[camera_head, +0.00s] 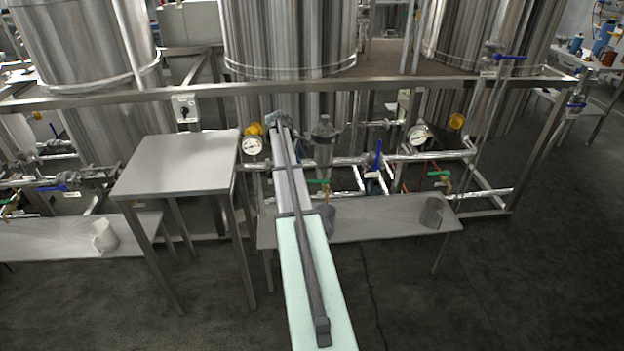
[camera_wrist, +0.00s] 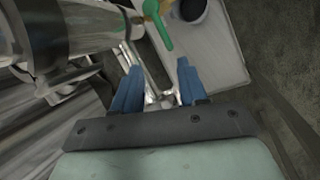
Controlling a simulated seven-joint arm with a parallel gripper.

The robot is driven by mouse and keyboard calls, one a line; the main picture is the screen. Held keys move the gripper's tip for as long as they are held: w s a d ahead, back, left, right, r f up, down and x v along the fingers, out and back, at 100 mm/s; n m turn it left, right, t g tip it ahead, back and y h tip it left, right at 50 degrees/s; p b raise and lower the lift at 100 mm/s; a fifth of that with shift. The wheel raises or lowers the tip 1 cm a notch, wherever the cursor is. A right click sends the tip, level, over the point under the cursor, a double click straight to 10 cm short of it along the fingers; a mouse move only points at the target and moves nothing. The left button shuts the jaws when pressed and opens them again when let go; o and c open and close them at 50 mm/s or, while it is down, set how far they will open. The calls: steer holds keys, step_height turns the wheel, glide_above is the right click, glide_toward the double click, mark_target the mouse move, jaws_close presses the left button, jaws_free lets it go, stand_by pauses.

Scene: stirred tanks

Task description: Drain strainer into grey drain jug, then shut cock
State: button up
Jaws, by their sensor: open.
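The strainer (camera_head: 323,145) is a grey metal body on the pipework, just right of my arm in the head view. Its green cock lever (camera_head: 318,181) lies roughly sideways below it; whether the cock is open I cannot tell. A grey jug (camera_head: 327,220) stands on the low bench beneath the lever, partly hidden by my arm. In the wrist view, my gripper (camera_wrist: 158,66) is open and empty, its blue fingers apart. The green lever (camera_wrist: 158,25) is just ahead of the fingertips. The dark-mouthed jug (camera_wrist: 189,10) is beyond it, and a metal body fills the upper left.
The low bench (camera_head: 385,217) also bears a second grey jug (camera_head: 432,212) at its right. A bare metal table (camera_head: 180,163) stands left of my arm. Pipes, gauges and a blue-handled valve (camera_head: 378,158) surround the strainer. A frame rail (camera_head: 400,82) crosses in front of the tanks.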

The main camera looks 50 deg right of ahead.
steer(key=n, duration=0.3)
glide_toward(312, 181)
steer(key=shift+n, duration=0.4)
steer(key=x, duration=0.8)
steer(key=shift+s+d, duration=0.2)
steer(key=shift+d, duration=0.15)
jaws_close()
